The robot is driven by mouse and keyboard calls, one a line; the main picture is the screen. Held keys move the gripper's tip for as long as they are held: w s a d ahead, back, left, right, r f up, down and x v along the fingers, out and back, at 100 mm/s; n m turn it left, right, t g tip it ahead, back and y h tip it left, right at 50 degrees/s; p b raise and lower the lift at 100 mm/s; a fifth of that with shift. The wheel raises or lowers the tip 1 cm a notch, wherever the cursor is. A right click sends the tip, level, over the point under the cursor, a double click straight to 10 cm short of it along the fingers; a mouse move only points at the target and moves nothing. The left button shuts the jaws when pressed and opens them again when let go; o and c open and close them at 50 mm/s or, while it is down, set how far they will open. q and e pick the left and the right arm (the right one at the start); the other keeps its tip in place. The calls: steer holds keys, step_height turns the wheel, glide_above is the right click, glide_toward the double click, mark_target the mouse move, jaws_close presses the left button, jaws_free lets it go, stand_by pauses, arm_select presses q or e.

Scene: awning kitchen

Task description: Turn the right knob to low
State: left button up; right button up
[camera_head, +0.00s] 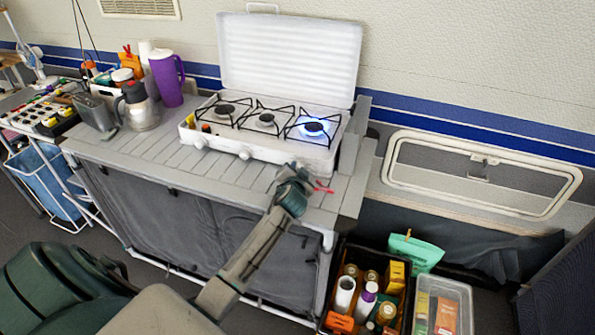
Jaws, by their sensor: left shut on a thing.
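A white camping stove (262,155) with its lid up stands on the slatted grey counter. It has three burners. The right burner (313,129) is lit with a blue flame; the middle burner (266,119) and left burner (225,110) show no flame. The left knob (200,143) and the middle knob (245,154) show on the front panel. My left gripper (294,171) is at the right end of the front panel, shut on the right knob. The gripper hides that knob, so its setting cannot be read. My right gripper is not in view.
A purple pitcher (167,78) and a steel jug (139,107) stand left of the stove. A small red item (323,187) lies on the counter right of my gripper. A crate of bottles (333,270) and a clear bin (464,296) stand on the floor at right.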

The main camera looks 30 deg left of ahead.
arm_select(q)
steer(key=n, duration=0.1)
steer(key=n+h+p, duration=0.2)
steer(key=shift+a+r, duration=0.2)
steer(key=shift+a, duration=0.05)
steer(key=shift+s+a+n+h+p, duration=0.1)
steer(key=shift+n+h+p, duration=0.6)
steer(key=shift+n, duration=0.3)
steer(key=shift+a+n+t+h+p, duration=0.15)
steer(key=shift+n+t+h+p, duration=0.2)
steer(key=shift+n+h, duration=0.4)
steer(key=shift+a+f+n+h, duration=0.15)
steer(key=shift+n+h, duration=0.3)
steer(key=shift+n, duration=0.6)
steer(key=shift+a+f+n+t+h+b, duration=0.1)
steer(key=shift+n+t+h+b, duration=0.6)
steer(key=shift+n, duration=0.3)
steer(key=o, duration=0.9)
steer(key=shift+o, duration=0.3)
